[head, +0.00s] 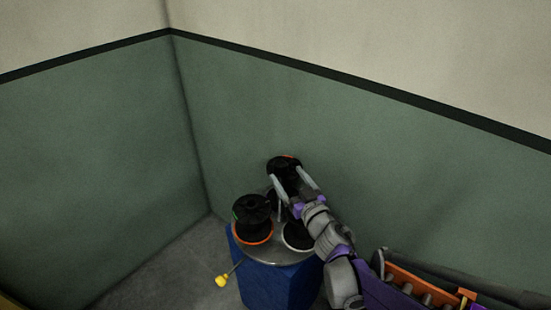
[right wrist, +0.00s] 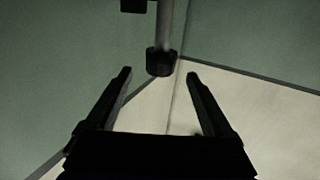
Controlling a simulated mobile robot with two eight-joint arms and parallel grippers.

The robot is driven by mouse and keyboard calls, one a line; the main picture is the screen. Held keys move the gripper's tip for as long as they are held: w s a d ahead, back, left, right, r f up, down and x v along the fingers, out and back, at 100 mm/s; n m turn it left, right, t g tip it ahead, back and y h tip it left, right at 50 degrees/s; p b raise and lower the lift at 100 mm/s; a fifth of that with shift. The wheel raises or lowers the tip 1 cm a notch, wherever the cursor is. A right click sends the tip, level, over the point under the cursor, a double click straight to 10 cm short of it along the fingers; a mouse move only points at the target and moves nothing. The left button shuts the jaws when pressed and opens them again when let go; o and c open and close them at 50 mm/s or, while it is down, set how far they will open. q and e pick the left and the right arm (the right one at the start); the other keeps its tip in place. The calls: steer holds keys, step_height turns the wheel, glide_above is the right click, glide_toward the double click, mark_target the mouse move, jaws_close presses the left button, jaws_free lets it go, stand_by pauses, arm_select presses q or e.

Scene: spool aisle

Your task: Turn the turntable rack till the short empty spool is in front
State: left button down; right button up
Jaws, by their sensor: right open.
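The turntable rack is a round grey plate (head: 270,256) on a blue drum-like base (head: 272,289). A black spool with an orange lower rim (head: 253,213) stands at its front left. Another dark spool (head: 285,163) is at the back. A pale-rimmed spool (head: 297,240) sits at the right, partly hidden by my right arm. I cannot tell which is the short empty spool. A yellow knob (head: 221,281) on a thin rod sticks out front left. My right gripper (head: 287,173) is open near the back spool. My left gripper is not in view.
The rack stands in a corner between green walls (head: 110,180). In the right wrist view, a grey post with a black end (right wrist: 160,62) shows between and beyond the open fingers. Grey floor (head: 165,280) left of the rack is clear.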

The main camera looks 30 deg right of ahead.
mark_target(277, 161)
steer(key=w, duration=0.8)
steer(key=shift+w+d+p, duration=0.2)
steer(key=shift+w+p, duration=0.2)
jaws_close()
